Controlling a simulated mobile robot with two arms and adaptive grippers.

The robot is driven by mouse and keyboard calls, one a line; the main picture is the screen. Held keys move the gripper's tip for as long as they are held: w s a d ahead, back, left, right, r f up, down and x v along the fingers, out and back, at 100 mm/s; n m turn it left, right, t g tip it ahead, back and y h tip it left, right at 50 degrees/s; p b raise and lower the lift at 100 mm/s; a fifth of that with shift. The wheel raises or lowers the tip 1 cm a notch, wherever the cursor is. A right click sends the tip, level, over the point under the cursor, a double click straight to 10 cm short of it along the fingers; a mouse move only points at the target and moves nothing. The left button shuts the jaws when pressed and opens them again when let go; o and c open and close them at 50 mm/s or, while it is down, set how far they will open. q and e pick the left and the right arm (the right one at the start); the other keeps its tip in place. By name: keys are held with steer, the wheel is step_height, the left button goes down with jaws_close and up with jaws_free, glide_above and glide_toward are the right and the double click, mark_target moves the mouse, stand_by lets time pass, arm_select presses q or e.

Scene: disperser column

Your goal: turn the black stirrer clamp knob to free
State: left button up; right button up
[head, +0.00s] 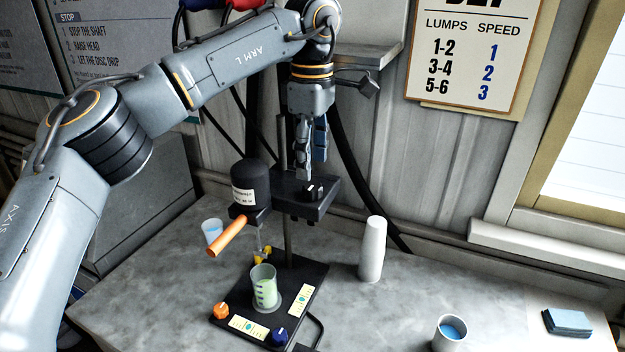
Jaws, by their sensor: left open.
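The black clamp knob (314,191) sits on top of the black clamp block (300,207) on the stirrer's post, with a pale mark on it. My left gripper (311,166) points down from above, just over the knob. Its fingers are apart, and I cannot tell whether they touch the knob. The black stirrer head (250,185) with a white label and an orange handle (229,236) is to the left of the clamp. My right gripper is not in view.
A beaker with green liquid (264,287) stands on the black base (290,275), which has an orange knob (221,310) and a blue knob (281,335). A stack of white cups (373,250) stands to the right. A cup with blue liquid (450,332) is at the front right.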

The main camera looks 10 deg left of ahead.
mark_target(313, 185)
arm_select(q)
steer(key=shift+f+p, duration=0.45)
steer(key=shift+f, duration=2.2)
jaws_close()
